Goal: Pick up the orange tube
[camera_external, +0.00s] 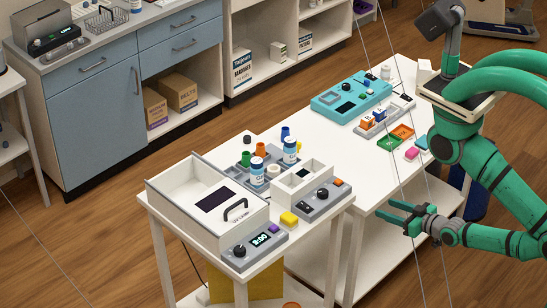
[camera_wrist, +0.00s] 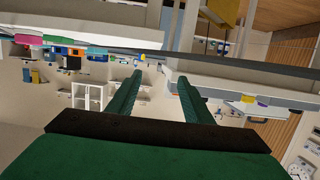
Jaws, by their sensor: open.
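The orange tube (camera_external: 261,149) stands in a grey tray (camera_external: 241,151) on the near white table. A green tube (camera_external: 246,158) is to its left and a blue one (camera_external: 285,132) is to its right and farther back. White bottles with blue caps stand just in front and to the right, and one may hide its lower part. My gripper (camera_external: 384,209) is open and empty, well to the right of the tube, beside the table. Its two green fingers also show in the wrist view (camera_wrist: 160,76). I cannot make out the orange tube in the wrist view.
A white box with a black handle (camera_external: 191,206) and a grey device (camera_external: 322,200) flank the tray. A turquoise case (camera_external: 350,94) and small trays occupy the far table. The white tabletop between is mostly clear.

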